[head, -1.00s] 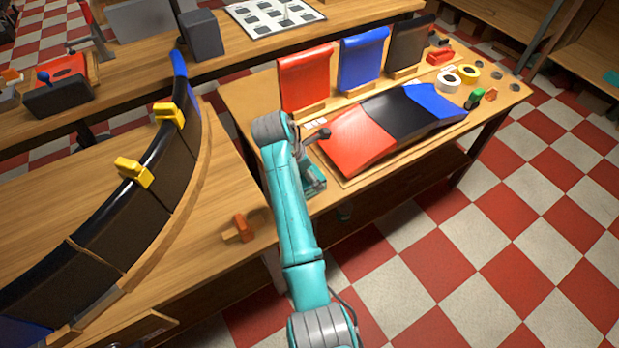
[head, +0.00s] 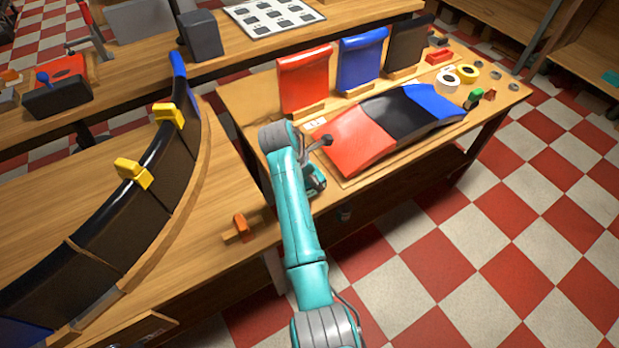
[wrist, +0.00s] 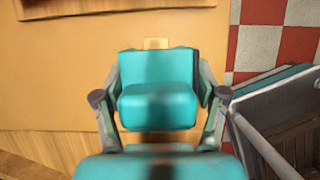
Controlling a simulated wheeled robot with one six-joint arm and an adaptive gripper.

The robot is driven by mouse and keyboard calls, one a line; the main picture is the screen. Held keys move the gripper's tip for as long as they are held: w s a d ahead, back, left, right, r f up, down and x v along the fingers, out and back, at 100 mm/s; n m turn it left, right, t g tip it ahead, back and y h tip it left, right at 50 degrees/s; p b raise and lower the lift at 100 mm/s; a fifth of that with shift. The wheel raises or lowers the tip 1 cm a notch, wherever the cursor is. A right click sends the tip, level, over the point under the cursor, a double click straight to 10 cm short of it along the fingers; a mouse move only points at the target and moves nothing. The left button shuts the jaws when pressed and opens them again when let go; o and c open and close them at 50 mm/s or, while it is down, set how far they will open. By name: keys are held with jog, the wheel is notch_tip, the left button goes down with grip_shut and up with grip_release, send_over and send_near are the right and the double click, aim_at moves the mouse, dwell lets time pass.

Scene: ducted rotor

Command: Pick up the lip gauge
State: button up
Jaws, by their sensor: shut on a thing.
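My gripper (wrist: 159,66) shows in the wrist view, with its two grey fingers on either side of a teal block. I take this block for the lip gauge (wrist: 158,106); it fills the space between the fingers. A small pale wooden piece (wrist: 155,43) shows just beyond its far edge; I cannot tell whether it belongs to the gauge. The fingertips' contact faces are hidden. In the head view my teal arm reaches over the near left corner of the display table, and its forearm largely hides the gripper and gauge.
A red, black and blue curved panel (head: 398,118) lies on the table (head: 255,92), with upright red (head: 305,80) and blue (head: 362,62) panels behind it. An orange tool (head: 241,228) lies on the left bench. Tape rolls (head: 448,82) stand at the far right end.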

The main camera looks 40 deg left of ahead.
notch_tip(320, 180, up, 15)
dwell(1.3)
jog(key=shift+s+f, duration=0.1)
jog(key=shift+s, duration=0.05)
